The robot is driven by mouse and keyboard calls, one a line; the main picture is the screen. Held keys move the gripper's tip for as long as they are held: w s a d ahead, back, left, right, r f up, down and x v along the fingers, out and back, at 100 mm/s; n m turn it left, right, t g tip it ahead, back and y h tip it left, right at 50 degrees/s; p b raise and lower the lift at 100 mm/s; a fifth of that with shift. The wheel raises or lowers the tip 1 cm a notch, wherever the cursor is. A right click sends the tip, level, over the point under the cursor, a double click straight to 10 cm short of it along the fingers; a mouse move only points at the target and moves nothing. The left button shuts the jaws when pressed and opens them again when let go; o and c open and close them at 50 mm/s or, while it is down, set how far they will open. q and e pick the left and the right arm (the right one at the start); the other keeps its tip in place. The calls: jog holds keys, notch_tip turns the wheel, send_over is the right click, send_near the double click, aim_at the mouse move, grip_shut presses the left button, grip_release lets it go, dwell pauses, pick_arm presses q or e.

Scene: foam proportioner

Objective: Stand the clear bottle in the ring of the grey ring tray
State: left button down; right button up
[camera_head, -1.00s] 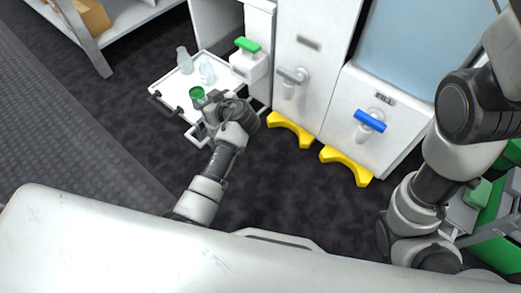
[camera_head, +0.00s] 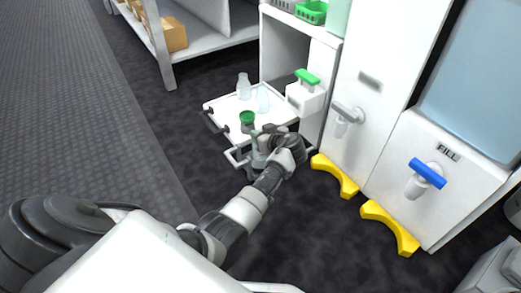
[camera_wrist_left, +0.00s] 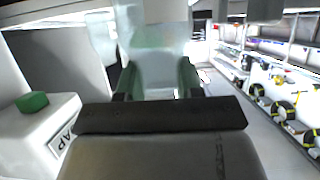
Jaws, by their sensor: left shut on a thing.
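My left gripper (camera_head: 262,148) is at the front edge of a white tray shelf (camera_head: 222,108) in the head view. In the left wrist view the left gripper (camera_wrist_left: 158,88) is shut on a clear, see-through bottle (camera_wrist_left: 155,60), with a greenish tint, between its fingers. In the head view a green-rimmed vessel (camera_head: 247,117) shows just beyond the gripper; I cannot tell if it is the held thing. I cannot make out the grey ring tray. My right gripper is not in view.
A white dispenser with a green top (camera_head: 306,85) stands right of the shelf. Tall white cabinets carry a grey tap (camera_head: 346,116) and a blue tap (camera_head: 427,174), with yellow foot blocks (camera_head: 389,226) below. A rack with cartons (camera_head: 172,34) is at the back left. Dark floor is free on the left.

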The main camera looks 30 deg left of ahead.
pick_arm(q)
jog(key=shift+w+a+f, duration=0.1)
jog(key=shift+a+f, duration=0.05)
jog(key=shift+a, duration=0.05)
jog(key=shift+f+b, duration=0.25)
jog(key=shift+b, duration=0.05)
notch_tip(320, 180, down, 4)
jog(key=b, duration=0.3)
jog(key=shift+r, duration=0.35)
jog(key=shift+f, duration=0.3)
jog(key=c, duration=0.7)
grip_release()
jog(key=shift+r, duration=0.1)
